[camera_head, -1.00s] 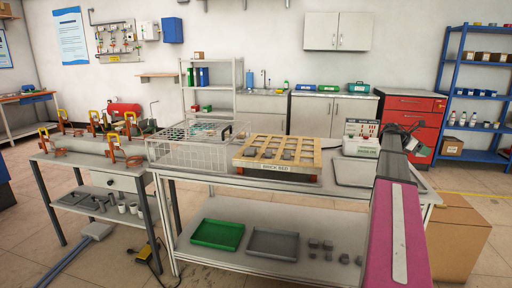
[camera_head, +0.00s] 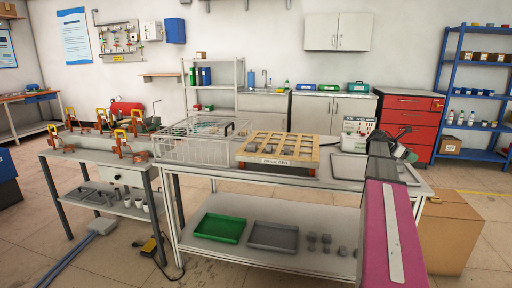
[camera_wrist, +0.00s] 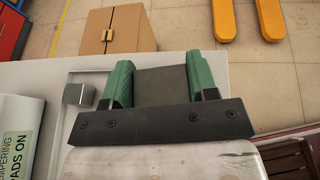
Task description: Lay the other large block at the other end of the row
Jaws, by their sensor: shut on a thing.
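My gripper (camera_wrist: 159,75) has green fingers, shut on a large dark grey block (camera_wrist: 163,88) in the wrist view. The block is held between them, over the bench's edge area.
A shallow tray (camera_head: 345,166) lies right of the brick bed. A small metal cube (camera_wrist: 78,94) sits near my gripper. A wire basket (camera_head: 190,148) stands left of the bed. A cardboard box (camera_head: 450,232) is on the floor at right. Yellow forks (camera_wrist: 268,18) show beyond.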

